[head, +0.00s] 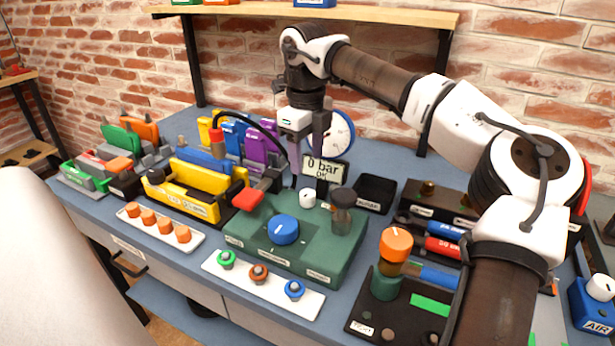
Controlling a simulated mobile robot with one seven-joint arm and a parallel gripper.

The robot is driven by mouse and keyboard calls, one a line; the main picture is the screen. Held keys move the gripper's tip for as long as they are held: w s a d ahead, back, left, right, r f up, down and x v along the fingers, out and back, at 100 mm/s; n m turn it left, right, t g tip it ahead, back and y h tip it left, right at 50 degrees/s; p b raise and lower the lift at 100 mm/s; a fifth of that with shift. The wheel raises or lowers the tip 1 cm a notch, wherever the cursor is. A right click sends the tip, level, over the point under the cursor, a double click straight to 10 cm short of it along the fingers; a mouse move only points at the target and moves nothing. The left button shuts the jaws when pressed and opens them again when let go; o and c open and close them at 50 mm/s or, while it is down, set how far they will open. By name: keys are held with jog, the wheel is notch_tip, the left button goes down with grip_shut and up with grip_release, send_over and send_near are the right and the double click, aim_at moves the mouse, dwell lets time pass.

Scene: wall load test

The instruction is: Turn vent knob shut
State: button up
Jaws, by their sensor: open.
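A dark green test box (335,262) stands on the blue-grey workbench. On its top are a small white knob (307,197) near the back and a larger blue knob (284,230) with a white pointer line in front. Their labels are too small to read, so I cannot tell by lettering which is the vent knob. My gripper (308,186) points down with its fingers apart over the back of the box, just above or around the white knob. I cannot tell whether the fingers touch it. A display (324,168) reading "0 bar" is partly hidden behind the fingers.
A dark cylinder (343,211) stands on the box right of the white knob, and a red handle (249,200) lies at its left. A round gauge (340,131) stands behind. An orange-topped fitting (396,246) stands front right. Yellow clamps (183,199) crowd the left.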

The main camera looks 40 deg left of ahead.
notch_tip(320, 180, up, 4)
jog(key=shift+r, duration=0.1)
jog(key=shift+s, duration=0.1)
dwell(0.6)
